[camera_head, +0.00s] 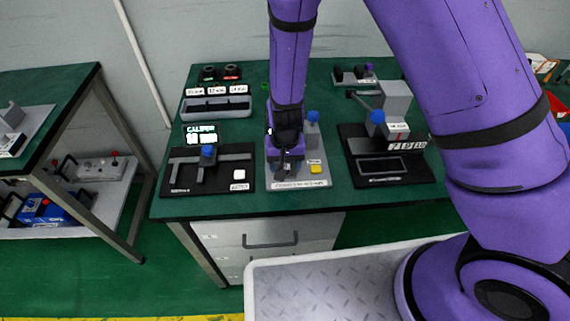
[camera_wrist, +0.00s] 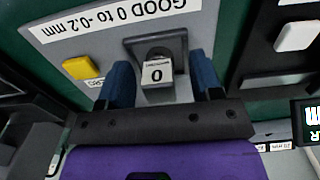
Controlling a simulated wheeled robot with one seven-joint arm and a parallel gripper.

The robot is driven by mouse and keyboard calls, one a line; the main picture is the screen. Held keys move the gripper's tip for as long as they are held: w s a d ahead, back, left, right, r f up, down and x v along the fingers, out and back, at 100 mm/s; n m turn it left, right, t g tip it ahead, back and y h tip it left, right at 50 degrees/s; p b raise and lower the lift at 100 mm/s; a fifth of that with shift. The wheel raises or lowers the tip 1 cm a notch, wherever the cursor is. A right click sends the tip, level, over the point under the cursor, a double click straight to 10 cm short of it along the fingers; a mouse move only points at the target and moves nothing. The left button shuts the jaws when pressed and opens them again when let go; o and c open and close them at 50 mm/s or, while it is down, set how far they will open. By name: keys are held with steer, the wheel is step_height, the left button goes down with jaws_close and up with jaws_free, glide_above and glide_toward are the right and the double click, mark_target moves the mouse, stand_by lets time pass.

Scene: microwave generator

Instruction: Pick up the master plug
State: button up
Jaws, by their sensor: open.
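The likely master plug (camera_wrist: 158,72) is a dark round piece with a white tag marked "0". In the wrist view it sits in a dark square holder (camera_wrist: 131,46) on a grey gauge plate (camera_wrist: 205,18) lettered "GOOD 0 to -0.2 mm". My gripper (camera_wrist: 161,76) is open, with one blue finger on each side of the tag. Gaps show between the fingers and the tag. In the head view my gripper (camera_head: 287,160) points down over the front of the middle station (camera_head: 314,155) and mostly hides the plug there.
A caliper station (camera_head: 182,178) stands left of the middle one, and a black station with a grey column (camera_head: 397,102) stands right. A yellow button (camera_head: 315,169) is close to my gripper. A grey tray (camera_head: 216,107) lies behind. The green bench (camera_head: 340,196) is bare along its front edge.

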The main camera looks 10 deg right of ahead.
steer(key=shift+c, duration=0.2)
jaws_close()
steer(key=shift+r, duration=0.1)
